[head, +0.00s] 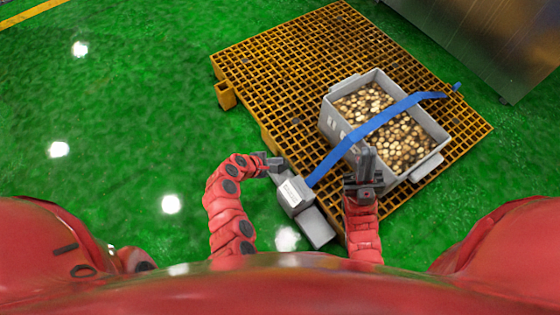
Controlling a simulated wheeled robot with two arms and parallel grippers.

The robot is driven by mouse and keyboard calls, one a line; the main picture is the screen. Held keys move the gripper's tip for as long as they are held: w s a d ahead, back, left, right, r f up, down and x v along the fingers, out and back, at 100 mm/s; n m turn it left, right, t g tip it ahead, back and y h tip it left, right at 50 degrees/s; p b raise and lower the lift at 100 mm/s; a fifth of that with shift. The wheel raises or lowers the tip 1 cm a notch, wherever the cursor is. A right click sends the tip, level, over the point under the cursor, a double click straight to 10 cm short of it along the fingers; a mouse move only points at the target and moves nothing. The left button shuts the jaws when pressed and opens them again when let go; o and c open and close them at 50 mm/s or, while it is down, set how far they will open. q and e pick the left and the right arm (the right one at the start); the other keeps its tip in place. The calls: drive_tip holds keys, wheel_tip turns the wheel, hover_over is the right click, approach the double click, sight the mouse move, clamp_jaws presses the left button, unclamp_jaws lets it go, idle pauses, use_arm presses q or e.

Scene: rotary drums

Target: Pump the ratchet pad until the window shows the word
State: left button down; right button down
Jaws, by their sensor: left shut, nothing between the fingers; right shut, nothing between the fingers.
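A grey ratchet unit (294,192) with a small pale window or label on top lies at the pallet's near left edge. A flat grey pad (317,227) extends from its near end. A blue strap (342,151) runs from the ratchet across the crate. The lettering on the pale patch is too small to read. My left gripper (272,163) is shut and empty, close to the ratchet's far left end; I cannot tell whether they touch. My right gripper (368,160) is shut and empty, pointing up in front of the crate's near side.
A grey crate (341,132) full of brown and cream round pieces stands on a yellow grid pallet (270,75). A metal cabinet (500,40) stands at the top right. The green floor (110,110) is clear at left.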

use_arm(q)
drive_tip(key=shift+f+b, duration=0.35)
drive_tip(key=shift+f, duration=0.35)
idle(0.4)
idle(0.3)
drive_tip(key=shift+r+p, duration=2.05)
drive_tip(key=shift+p, duration=0.1)
wheel_tip(320, 180, up, 5)
drive_tip(key=p, duration=0.5)
